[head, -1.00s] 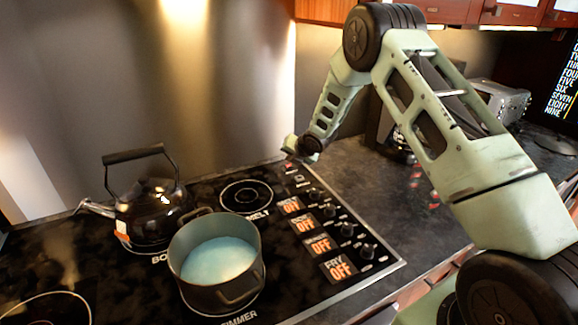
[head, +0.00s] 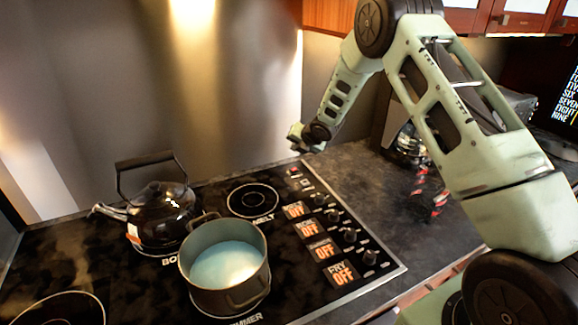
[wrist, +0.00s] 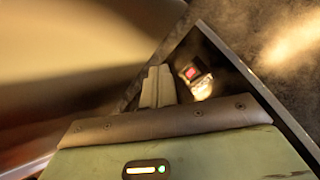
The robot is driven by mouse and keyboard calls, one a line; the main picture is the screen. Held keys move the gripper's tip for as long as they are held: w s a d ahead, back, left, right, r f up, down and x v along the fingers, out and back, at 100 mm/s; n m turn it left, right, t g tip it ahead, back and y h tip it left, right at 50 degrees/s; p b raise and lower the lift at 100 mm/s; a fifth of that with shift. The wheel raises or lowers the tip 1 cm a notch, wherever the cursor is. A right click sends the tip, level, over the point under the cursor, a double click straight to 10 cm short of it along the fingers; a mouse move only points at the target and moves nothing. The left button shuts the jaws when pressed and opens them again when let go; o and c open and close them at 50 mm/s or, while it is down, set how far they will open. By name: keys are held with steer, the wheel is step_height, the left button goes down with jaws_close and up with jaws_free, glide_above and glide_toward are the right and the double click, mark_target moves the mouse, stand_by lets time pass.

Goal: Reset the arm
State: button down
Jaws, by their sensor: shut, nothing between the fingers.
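My gripper (head: 297,135) shows small at the end of my green arm in the head view, above the back right corner of the stove. In the wrist view its fingers (wrist: 158,86) are pressed together with nothing between them. They point toward the stove's corner, beside a small red-lit switch (wrist: 190,73). My arm bends high over the counter on the right. The gripper appears apart from the pot and kettle.
A pot (head: 224,265) of pale blue liquid and a black kettle (head: 155,212) stand on the stove (head: 110,275). Control knobs (head: 350,235) line its right side. A dark counter (head: 385,190) lies right, with a glass-like object (head: 411,145) behind my arm. The steel wall is close behind.

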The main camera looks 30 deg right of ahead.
steer(key=s+a+r+m+g, duration=0.2)
steer(key=s+r+m, duration=0.2)
steer(key=s+m, duration=0.7)
steer(key=s+a+r+m+g, duration=0.2)
steer(key=s+r+m, duration=0.2)
steer(key=s+m, duration=0.75)
steer(key=s+a+r+m+g, duration=0.35)
steer(key=s+m, duration=0.25)
steer(key=s, duration=1)
steer(key=s+a+f+n+g+b, duration=0.1)
steer(key=s+a+n+b, duration=0.3)
steer(key=s+a+n, duration=0.4)
steer(key=s+a, duration=0.4)
steer(key=a, duration=0.5)
steer(key=shift+s+a+f+g, duration=0.15)
steer(key=shift+s+f+g, duration=0.1)
steer(key=shift+g, duration=0.1)
